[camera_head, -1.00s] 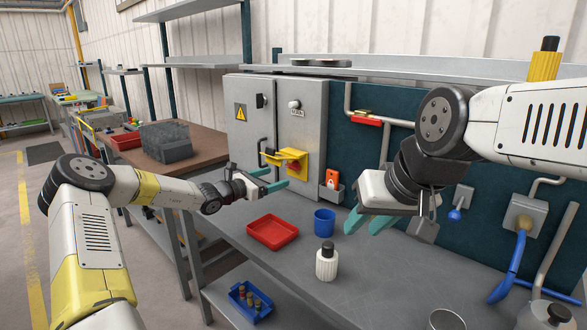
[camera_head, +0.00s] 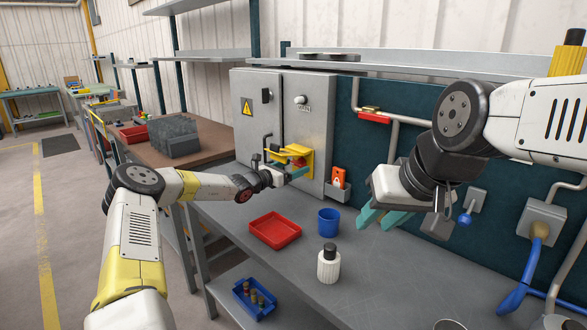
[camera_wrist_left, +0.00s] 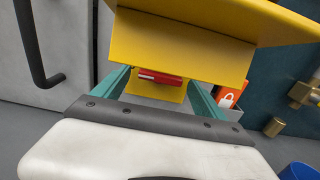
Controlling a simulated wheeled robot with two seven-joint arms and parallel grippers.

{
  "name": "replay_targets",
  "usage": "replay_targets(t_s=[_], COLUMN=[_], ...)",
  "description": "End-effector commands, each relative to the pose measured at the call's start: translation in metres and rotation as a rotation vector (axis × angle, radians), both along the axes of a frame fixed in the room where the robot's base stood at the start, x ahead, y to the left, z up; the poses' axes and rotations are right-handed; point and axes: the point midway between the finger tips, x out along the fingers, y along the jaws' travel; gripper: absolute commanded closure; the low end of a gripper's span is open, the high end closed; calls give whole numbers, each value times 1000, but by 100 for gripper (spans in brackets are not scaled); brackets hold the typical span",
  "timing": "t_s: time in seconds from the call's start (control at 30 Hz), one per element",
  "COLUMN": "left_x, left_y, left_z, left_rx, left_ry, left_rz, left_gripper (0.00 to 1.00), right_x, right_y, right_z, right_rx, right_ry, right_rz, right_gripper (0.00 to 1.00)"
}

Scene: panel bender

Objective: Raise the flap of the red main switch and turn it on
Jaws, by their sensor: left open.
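The yellow housing of the main switch (camera_head: 308,158) is on the front of the grey cabinet. A red part, the switch handle (camera_head: 299,162), shows inside it. In the left wrist view the yellow flap (camera_wrist_left: 190,45) juts out above the red handle (camera_wrist_left: 160,77); its exact angle is hard to tell. My left gripper (camera_head: 289,174) is at the switch, below the flap. In its wrist view the teal fingers (camera_wrist_left: 158,84) are apart, one either side of the red handle; I cannot tell whether they touch it. My right gripper (camera_head: 378,217) hangs open and empty above the bench.
A grey cabinet (camera_head: 252,130) stands at the bench's back. A red tray (camera_head: 275,231), blue cup (camera_head: 328,222) and white bottle (camera_head: 328,265) stand on the bench (camera_head: 370,280). An orange padlock tag (camera_head: 338,178) is right of the switch. The bench's front is fairly clear.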

Motion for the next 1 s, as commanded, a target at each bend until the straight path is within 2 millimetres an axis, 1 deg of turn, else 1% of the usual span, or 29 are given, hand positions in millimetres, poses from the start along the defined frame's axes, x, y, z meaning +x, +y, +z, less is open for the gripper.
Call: replay_targets(t_s=[0.13, 0.17, 0.3, 0.47, 0.5, 0.63, 0.9, 1.0], left_x=[0, 0, 0, 0, 0, 0, 1, 1], left_y=[0, 0, 0, 0, 0, 0, 1, 1], left_z=[0, 0, 0, 0, 0, 1, 0, 0], left_rx=[0, 1, 1, 1, 1, 36, 223, 257], left_ry=[0, -1, -1, -1, -1, -36, -224, -257], left_rz=[0, 0, 0, 0, 0, -1, 0, 0], left_gripper=[18, 20, 48, 79, 80, 80, 80, 80], right_x=[0, 0, 0, 0, 0, 0, 0, 0], right_y=[0, 0, 0, 0, 0, 0, 0, 0], right_z=[0, 0, 0, 0, 0, 0, 0, 0], right_rx=[0, 0, 0, 0, 0, 0, 0, 0], right_ry=[0, 0, 0, 0, 0, 0, 0, 0], right_rz=[0, 0, 0, 0, 0, 0, 0, 0], right_gripper=[67, 67, 67, 67, 67, 67, 67, 67])
